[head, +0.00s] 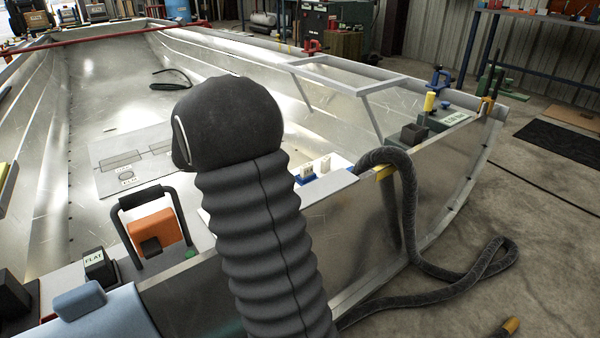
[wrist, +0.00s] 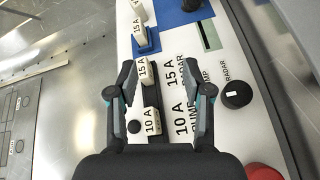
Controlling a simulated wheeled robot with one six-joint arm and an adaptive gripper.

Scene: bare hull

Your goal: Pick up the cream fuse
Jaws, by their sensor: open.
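Several cream fuses stand in a row on a white panel (wrist: 235,125) in the wrist view. One marked 15 A (wrist: 142,72) is between my gripper's fingertips, close to the left one. One marked 10 A (wrist: 151,121) stands nearer the palm. Another 15 A fuse (wrist: 139,32) stands beyond the fingertips in a blue holder (wrist: 150,48). Which one the task means I cannot tell. My gripper (wrist: 160,72) is open and holds nothing. Pale fuses also show in the head view (head: 307,171); my arm hides the gripper there.
A black radar knob (wrist: 236,95) and a red round part (wrist: 264,171) lie right of my gripper. In the head view, an orange block (head: 155,229) with a black handle stands left. A dark hose (head: 410,215) drapes over the hull's edge. Bare metal hull floor lies beyond.

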